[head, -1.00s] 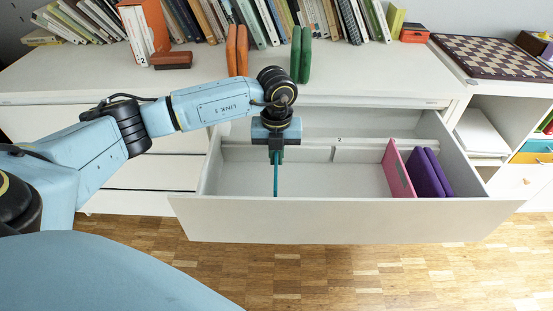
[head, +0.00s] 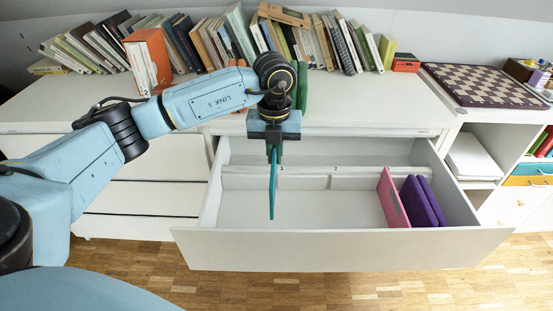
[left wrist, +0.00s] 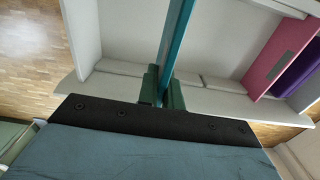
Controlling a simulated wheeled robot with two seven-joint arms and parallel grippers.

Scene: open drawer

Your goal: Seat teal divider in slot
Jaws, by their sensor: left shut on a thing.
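My left gripper (head: 274,152) is shut on the teal divider (head: 272,190), holding it by its upper end. The divider is a thin panel seen nearly edge-on, hanging upright over the left part of the open white drawer (head: 330,250). In the left wrist view, the green fingertips (left wrist: 161,90) pinch the divider (left wrist: 176,32). In the head view its lower end shows just above the drawer's front edge; I cannot tell whether it touches anything. A pale rail (head: 305,177) with small number marks crosses the drawer behind it. My right gripper is not in view.
A pink divider (head: 392,200) and purple items (head: 420,203) stand in the drawer's right part. The drawer's middle is clear. Books, an orange box file (head: 147,60) and a green item (head: 301,88) stand on the cabinet top behind my arm.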

